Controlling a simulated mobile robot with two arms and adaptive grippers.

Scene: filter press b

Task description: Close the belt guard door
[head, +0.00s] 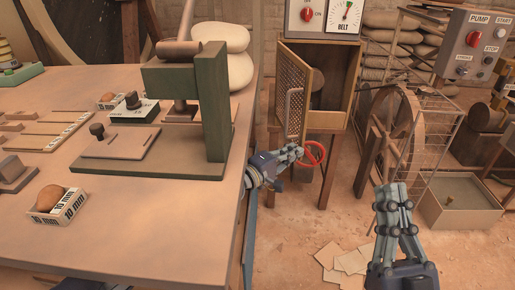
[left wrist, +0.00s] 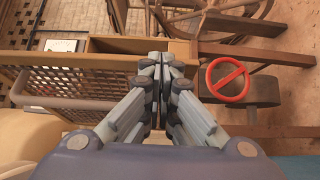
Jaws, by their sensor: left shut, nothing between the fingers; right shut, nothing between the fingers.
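The belt guard door (head: 292,82) is a mesh panel in a wooden frame. It stands open, swung out from the left side of the wooden guard box (head: 327,121), whose inside shows. A grey bar handle (head: 288,116) runs along the door. In the left wrist view the mesh door (left wrist: 85,82) and its handle (left wrist: 55,103) lie left of the fingers. My left gripper (head: 299,151) is shut and empty, low by the door; in the left wrist view its tips (left wrist: 160,62) overlap the door's end, contact unclear. My right gripper (head: 393,188) is shut and empty, away from the door.
A red ring with a crossbar (head: 314,153) is close beside my left gripper. The workbench (head: 215,215) edge lies left of that arm. A wire cage with a wheel (head: 432,125) stands right of the box. Loose sheets (head: 345,262) lie on open floor.

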